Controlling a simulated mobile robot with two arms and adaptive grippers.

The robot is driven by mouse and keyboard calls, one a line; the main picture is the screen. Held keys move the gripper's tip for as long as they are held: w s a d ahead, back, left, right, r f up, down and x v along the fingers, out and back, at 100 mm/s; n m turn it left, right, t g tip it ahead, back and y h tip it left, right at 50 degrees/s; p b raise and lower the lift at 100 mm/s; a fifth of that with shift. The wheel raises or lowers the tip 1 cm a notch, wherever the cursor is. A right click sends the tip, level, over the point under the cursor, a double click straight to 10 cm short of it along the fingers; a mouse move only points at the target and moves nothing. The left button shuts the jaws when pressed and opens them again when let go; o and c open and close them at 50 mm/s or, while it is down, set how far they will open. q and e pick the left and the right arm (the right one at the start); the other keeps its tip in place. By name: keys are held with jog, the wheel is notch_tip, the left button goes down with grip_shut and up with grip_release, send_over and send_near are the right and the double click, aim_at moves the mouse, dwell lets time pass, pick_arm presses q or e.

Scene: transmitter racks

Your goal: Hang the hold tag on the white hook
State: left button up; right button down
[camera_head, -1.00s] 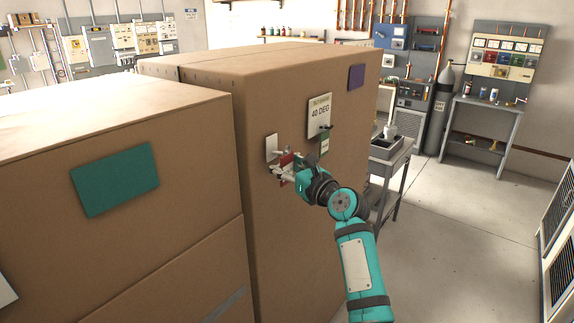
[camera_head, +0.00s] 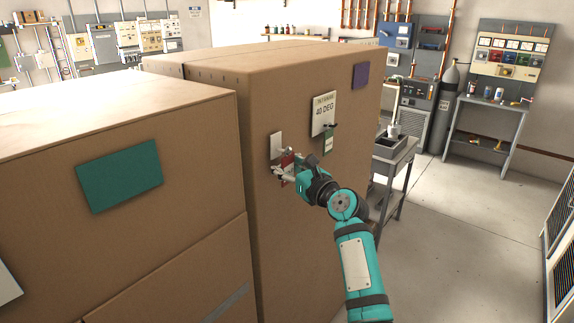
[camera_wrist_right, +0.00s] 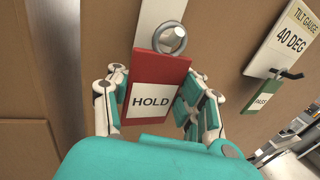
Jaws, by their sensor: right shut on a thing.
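The hold tag (camera_wrist_right: 157,88) is a red plate with a white HOLD label and a grey ring (camera_wrist_right: 170,40) at its top. My right gripper (camera_wrist_right: 157,100) is shut on the tag, with a finger at each side edge. The white hook (camera_wrist_right: 180,32) shows its round tip inside the ring's outline; I cannot tell whether the ring is around it or just in front. Its white backplate (camera_head: 276,146) is on the brown cabinet side. In the head view the red tag (camera_head: 287,161) is just below the hook, partly hidden by my right gripper (camera_head: 284,174). My left gripper is not in view.
A TILT GAUGE 40 DEG card (camera_head: 323,113) is on the same cabinet face (camera_head: 300,235), to the right. A small dark hook below it holds a green tag (camera_head: 328,145). A second brown cabinet (camera_head: 190,235) stands close on the left. The floor (camera_head: 460,235) at right is open.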

jog(key=shift+w+a+f, duration=0.1)
jog(key=shift+w+a, duration=0.05)
jog(key=shift+w, duration=0.1)
jog(key=shift+w+a, duration=0.25)
jog(key=shift+s+a+f+p, duration=0.1)
jog(key=shift+a+f+p, duration=0.05)
jog(key=shift+a+p, duration=0.15)
dwell(0.6)
jog(key=c, duration=0.7)
grip_release()
jog(key=shift+o, duration=0.2)
jog(key=shift+d+f, duration=0.1)
